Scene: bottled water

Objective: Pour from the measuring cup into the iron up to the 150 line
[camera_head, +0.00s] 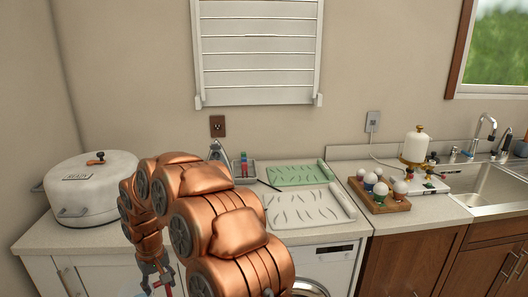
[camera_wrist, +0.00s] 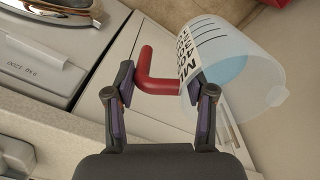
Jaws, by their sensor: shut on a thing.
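The measuring cup (camera_wrist: 260,65) is clear plastic with a red handle (camera_wrist: 155,82), dark print and blue liquid inside. In the wrist view my gripper (camera_wrist: 163,88) has its two fingers on either side of the red handle and is shut on it. In the head view my gripper (camera_head: 154,272) is low at the front, before the counter, with only a little of the cup and red handle showing at the bottom edge. A grey pointed thing that looks like the iron (camera_head: 217,151) stands at the back of the counter, partly hidden behind my arm.
A large white pot (camera_head: 88,190) stands at the left. Small figure (camera_head: 244,163), green mat (camera_head: 295,175) and white mat (camera_head: 300,208) lie behind and right of my arm. A wooden tray (camera_head: 397,207) of coloured bulb-like pieces and the sink (camera_head: 490,185) are farther right. A washing machine (camera_head: 330,262) is below.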

